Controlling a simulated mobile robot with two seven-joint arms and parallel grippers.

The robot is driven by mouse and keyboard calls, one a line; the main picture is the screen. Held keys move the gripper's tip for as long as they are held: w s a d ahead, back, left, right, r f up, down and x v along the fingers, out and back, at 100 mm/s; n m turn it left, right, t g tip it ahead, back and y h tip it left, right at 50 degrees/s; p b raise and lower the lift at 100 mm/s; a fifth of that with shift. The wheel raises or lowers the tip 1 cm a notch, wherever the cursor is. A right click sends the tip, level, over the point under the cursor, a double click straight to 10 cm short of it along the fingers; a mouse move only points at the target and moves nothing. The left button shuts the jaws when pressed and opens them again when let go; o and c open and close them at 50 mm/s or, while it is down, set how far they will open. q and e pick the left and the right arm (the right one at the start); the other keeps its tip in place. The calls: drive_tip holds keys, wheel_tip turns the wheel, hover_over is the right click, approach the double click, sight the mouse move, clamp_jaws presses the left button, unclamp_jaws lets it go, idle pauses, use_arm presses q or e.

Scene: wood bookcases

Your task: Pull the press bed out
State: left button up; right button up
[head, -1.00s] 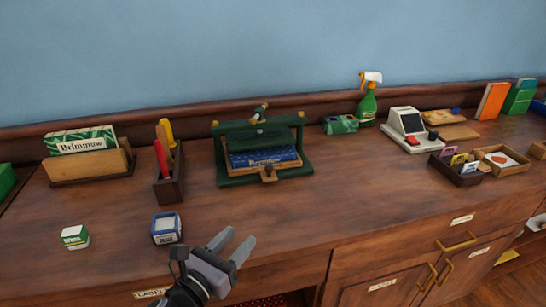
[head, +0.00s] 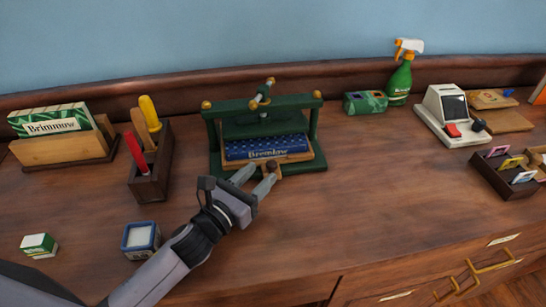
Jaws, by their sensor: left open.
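The green press (head: 214,133) stands on the wooden counter near the back wall, with brass knobs and a screw handle on top. Its wooden press bed (head: 294,158) sits inside the frame, and a blue book (head: 262,148) lies on it. My right gripper is not in view.
A tool holder (head: 150,178) and a book rack (head: 62,150) stand left of the press. A blue-rimmed box (head: 140,240) and a small green-white box (head: 39,245) lie front left. A spray bottle (head: 400,80) and card reader (head: 450,115) stand right. The counter right of the gripper is clear.

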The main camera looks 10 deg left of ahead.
sight(272, 163)
use_arm(q)
drive_tip(key=shift+x, duration=2.8)
drive_tip(key=shift+r, duration=0.1)
clamp_jaws()
